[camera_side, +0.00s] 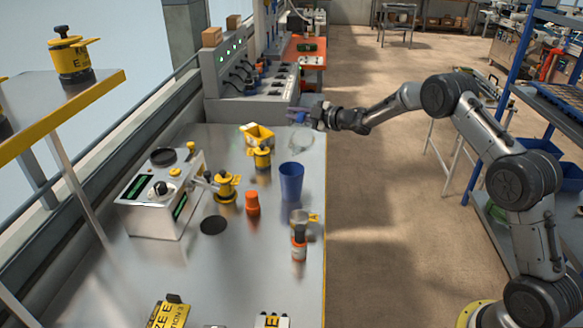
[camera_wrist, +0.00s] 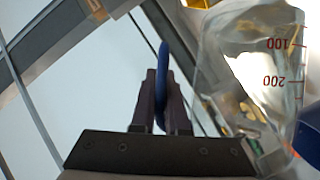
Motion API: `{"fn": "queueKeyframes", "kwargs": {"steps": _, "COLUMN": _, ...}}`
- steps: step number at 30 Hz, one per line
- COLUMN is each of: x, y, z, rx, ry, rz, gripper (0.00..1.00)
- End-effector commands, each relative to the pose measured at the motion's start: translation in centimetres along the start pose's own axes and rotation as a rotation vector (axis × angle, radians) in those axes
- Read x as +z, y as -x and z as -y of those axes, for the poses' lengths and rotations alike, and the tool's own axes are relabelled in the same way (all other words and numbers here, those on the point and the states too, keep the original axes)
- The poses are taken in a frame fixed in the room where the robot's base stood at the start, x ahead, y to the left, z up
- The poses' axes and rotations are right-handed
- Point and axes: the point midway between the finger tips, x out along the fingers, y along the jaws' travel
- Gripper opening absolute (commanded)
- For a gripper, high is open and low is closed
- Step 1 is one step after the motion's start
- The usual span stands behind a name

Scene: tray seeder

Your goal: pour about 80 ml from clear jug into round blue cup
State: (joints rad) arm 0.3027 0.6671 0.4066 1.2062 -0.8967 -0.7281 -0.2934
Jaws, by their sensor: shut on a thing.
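The clear jug (camera_wrist: 262,60) has red marks reading 100 and 200 and a blue handle (camera_wrist: 163,85). My gripper (camera_wrist: 162,95) is shut on that handle. In the side view the jug (camera_side: 301,139) is faint beside my gripper (camera_side: 308,115), held above the far part of the table. Its exact tilt and the liquid level in it are hard to tell. The round blue cup (camera_side: 291,184) stands upright on the table, nearer the camera and lower than the jug. Its inside bottom is hidden. A blue edge, likely the cup (camera_wrist: 308,142), shows at the right of the wrist view.
A yellow bin (camera_side: 257,135) and yellow-topped containers (camera_side: 262,157) stand left of the jug. An orange cup (camera_side: 252,203), an orange-banded bottle (camera_side: 299,245) and a control box (camera_side: 160,200) are nearer. The table's right edge is close to the blue cup.

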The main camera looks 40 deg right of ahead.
Motion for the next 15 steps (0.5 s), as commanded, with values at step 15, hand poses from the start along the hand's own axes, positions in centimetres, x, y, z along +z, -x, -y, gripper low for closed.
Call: {"fn": "queueKeyframes", "kwargs": {"steps": 15, "x": -1.18, "y": 0.42, "z": -0.45, "rx": 0.035, "ry": 0.081, "rz": -0.009, "gripper": 0.0}}
